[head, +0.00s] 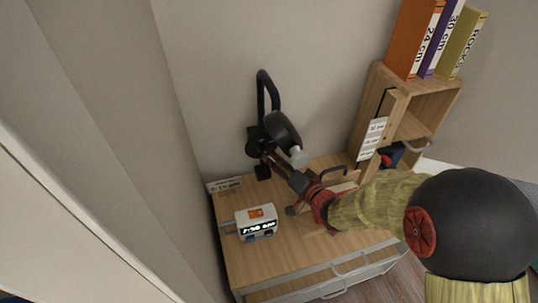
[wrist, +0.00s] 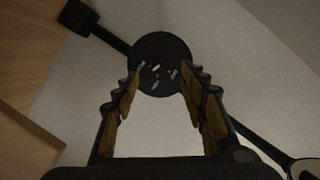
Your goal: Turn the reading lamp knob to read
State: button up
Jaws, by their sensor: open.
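The black reading lamp (head: 281,128) is mounted on the wall, with a curved neck and a pale bulb at its head. In the wrist view its round black dial plate (wrist: 160,48) is straight ahead, with small pale marks around a knob (wrist: 156,67) too dark to make out clearly. I cannot read the marks or tell the knob's setting. My gripper (wrist: 160,80) is open, its two fingers on either side of the lower part of the plate, with nothing seen between them. In the head view my gripper (head: 268,160) is close to the lamp's wall mount, its tips partly hidden.
A wooden-topped cabinet (head: 285,255) stands below, bearing a white digital clock (head: 256,222) and a small label card (head: 224,184). A wooden shelf (head: 365,115) with several binders stands at the right. The lamp's head hangs close beside my gripper.

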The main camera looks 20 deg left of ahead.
jog(key=v, duration=0.6)
jog(key=shift+s, duration=0.15)
